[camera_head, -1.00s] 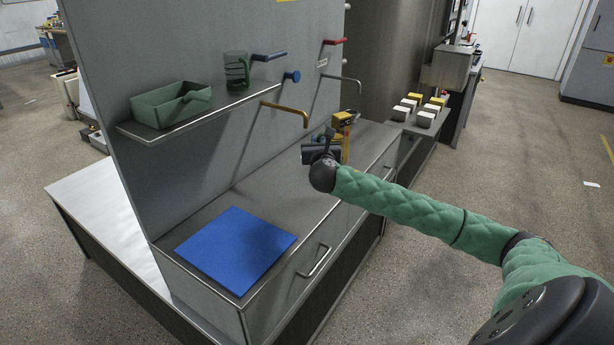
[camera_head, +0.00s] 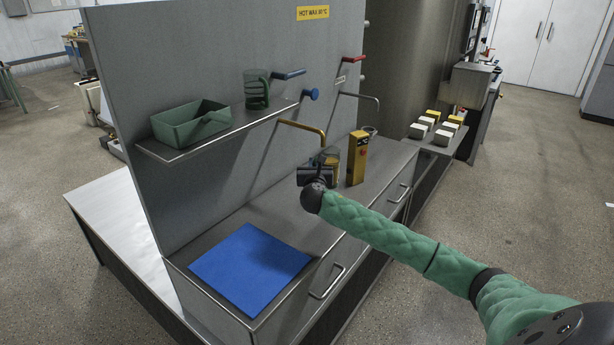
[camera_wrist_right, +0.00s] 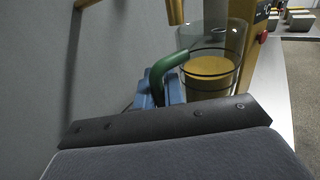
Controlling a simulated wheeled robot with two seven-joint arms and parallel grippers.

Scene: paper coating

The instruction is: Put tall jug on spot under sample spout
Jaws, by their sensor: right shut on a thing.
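My right gripper (camera_head: 322,170) is shut on the green handle (camera_wrist_right: 168,64) of a clear jug (camera_head: 331,156). In the right wrist view the blue fingertips (camera_wrist_right: 165,93) are at the handle, and the jug (camera_wrist_right: 213,68) is upright with amber contents. A brass spout (camera_head: 303,127) comes out of the wall panel, its end close above the jug in the head view. In the wrist view a brass pipe end (camera_wrist_right: 176,11) shows above and left of the jug's rim. A grey spout (camera_head: 360,96) is farther along the panel. The spot under the jug is hidden. My left gripper is not in view.
A yellow device (camera_head: 357,158) stands on the bench right of the jug. A blue mat (camera_head: 250,267) lies on the near bench. The shelf (camera_head: 175,153) holds a green tray (camera_head: 192,125) and another green-handled jug (camera_head: 257,90). Several blocks (camera_head: 418,130) lie at the far right.

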